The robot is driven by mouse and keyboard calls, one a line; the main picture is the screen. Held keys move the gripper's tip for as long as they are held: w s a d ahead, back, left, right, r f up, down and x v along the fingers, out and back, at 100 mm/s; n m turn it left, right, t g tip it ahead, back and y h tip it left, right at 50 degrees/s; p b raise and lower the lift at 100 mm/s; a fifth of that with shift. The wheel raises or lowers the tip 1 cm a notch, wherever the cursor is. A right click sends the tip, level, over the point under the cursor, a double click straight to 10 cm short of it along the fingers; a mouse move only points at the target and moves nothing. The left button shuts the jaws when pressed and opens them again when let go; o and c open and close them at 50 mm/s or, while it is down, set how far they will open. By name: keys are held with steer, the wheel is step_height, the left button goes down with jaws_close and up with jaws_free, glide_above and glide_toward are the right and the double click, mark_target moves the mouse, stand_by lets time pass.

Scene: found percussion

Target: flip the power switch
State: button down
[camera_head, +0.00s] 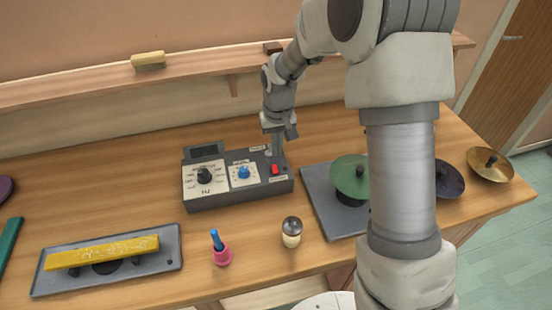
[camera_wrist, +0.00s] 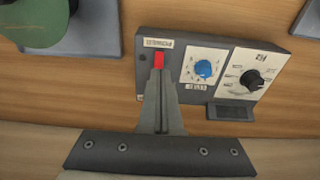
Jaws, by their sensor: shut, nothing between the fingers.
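A dark grey control box (camera_head: 235,200) sits on the wooden table. A small red power switch (camera_head: 275,169) is at the right end of its top face, beside a blue knob (camera_head: 243,172) and a black knob (camera_head: 204,175). In the wrist view the red switch (camera_wrist: 159,60) shows just beyond my fingertips, below a printed label. My gripper (camera_wrist: 158,74) is shut and empty, its tips right at the switch; I cannot tell if they touch it. In the head view my gripper (camera_head: 277,153) comes down over the back right of the box. Which way the switch is tipped is unclear.
A grey tray with a green cymbal (camera_head: 349,178) stands right of the box. A shaker (camera_head: 291,232) and a pink cup with a blue stick (camera_head: 221,250) stand in front. A yellow bar (camera_head: 102,252) lies on a tray at left. A shelf (camera_head: 190,75) runs behind.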

mark_target(273, 167)
steer(key=r, duration=0.3)
steer(key=s+r, duration=0.1)
steer(key=r, duration=0.1)
steer(key=shift+d+r, duration=0.1)
steer(key=shift+r, duration=0.1)
steer(key=shift+w+f+b, duration=0.15)
steer(key=shift+b, duration=0.35)
steer(key=b, duration=0.3)
steer(key=w+b, duration=0.1)
steer(key=b, duration=0.2)
steer(key=shift+w+a+r+t, duration=0.1)
steer(key=shift+a+r+t, duration=0.1)
steer(key=shift+r+t, duration=0.15)
steer(key=shift+f, duration=0.15)
steer(key=f, duration=0.4)
steer(key=w+f, duration=0.1)
steer(key=f, duration=0.4)
steer(key=w+f, duration=0.1)
steer(key=f, duration=0.3)
steer(key=shift+w+a+f, duration=0.1)
steer(key=shift+a+f, duration=0.15)
steer(key=shift+f, duration=0.1)
